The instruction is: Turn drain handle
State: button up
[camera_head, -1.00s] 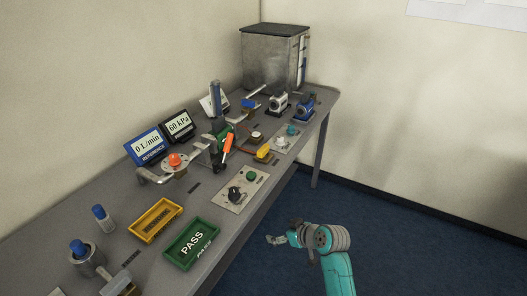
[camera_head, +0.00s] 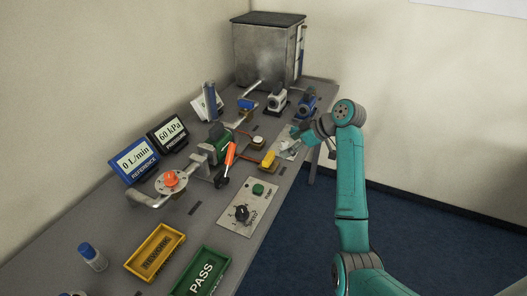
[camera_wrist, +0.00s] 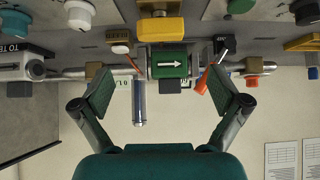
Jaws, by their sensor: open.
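No readable label marks which handle is the drain handle. In the head view, an orange lever (camera_head: 230,154) stands tilted by the green block (camera_head: 218,137) on the pipe. A yellow handle (camera_head: 269,159) sits nearer the table's front edge, and a blue handle (camera_head: 247,104) lies farther back. My gripper (camera_head: 303,136) is above the front right part of the table. In the wrist view my gripper (camera_wrist: 163,98) is open and empty. The arrowed green block (camera_wrist: 169,70) appears between its fingers, with the orange lever (camera_wrist: 218,81) near the right finger.
Two displays (camera_head: 150,148) read 0 L/min and 60 kPa. A flange with an orange-red knob (camera_head: 171,179), a black-knob panel (camera_head: 240,213), a yellow tray (camera_head: 155,252) and a green PASS tray (camera_head: 202,274) crowd the near table. A metal tank (camera_head: 268,52) stands at the back.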

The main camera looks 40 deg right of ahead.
aim_at(269, 156)
jog(key=x, duration=1)
jog(key=shift+w+a+f, duration=0.1)
jog(key=shift+w+f, duration=0.05)
jog(key=c, duration=1.2)
